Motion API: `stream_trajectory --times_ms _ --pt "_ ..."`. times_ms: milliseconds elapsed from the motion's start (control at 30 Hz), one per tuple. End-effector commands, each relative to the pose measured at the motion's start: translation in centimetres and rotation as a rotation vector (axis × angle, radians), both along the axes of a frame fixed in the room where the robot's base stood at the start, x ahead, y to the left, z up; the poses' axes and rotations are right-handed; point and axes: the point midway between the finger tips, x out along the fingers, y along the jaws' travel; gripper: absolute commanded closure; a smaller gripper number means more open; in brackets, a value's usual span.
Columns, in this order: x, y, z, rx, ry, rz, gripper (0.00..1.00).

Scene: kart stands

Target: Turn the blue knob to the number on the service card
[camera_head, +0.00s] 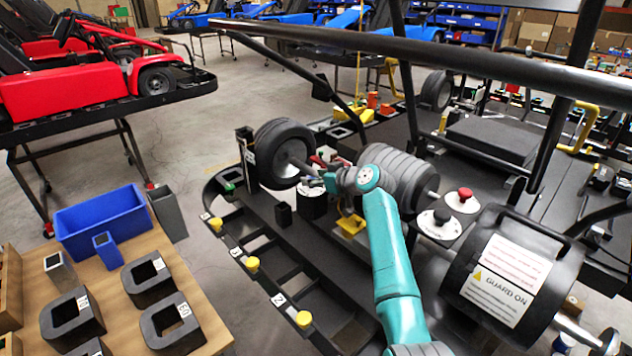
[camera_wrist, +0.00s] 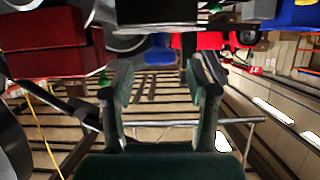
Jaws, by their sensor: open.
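My teal arm reaches up the middle of the head view to a black machine bench. My gripper (camera_head: 312,180) is small there, beside a dark wheel (camera_head: 283,150) and above a round white-rimmed black part. In the wrist view my gripper (camera_wrist: 160,78) shows two dark fingers spread apart with nothing between them.
A drum with a GUARD ON sign (camera_head: 505,280) stands right of my arm, near a red mushroom button (camera_head: 465,193). Yellow knobs (camera_head: 252,264) line the bench's front edge. A wooden table (camera_head: 110,285) with a blue bin (camera_head: 102,222) is at left. Black bars cross overhead.

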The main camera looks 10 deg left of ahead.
Motion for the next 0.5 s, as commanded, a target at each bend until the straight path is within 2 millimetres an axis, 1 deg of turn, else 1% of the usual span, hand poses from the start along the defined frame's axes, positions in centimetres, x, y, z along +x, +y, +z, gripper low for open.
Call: stream_trajectory --times_ms 100,300,500 --pt "0.0 0.0 2.3 0.0 -0.004 0.0 0.42" --pt "0.1 0.0 5.9 0.0 -0.004 0.0 0.42" --pt "0.0 0.0 8.1 0.0 -0.001 0.0 0.42"
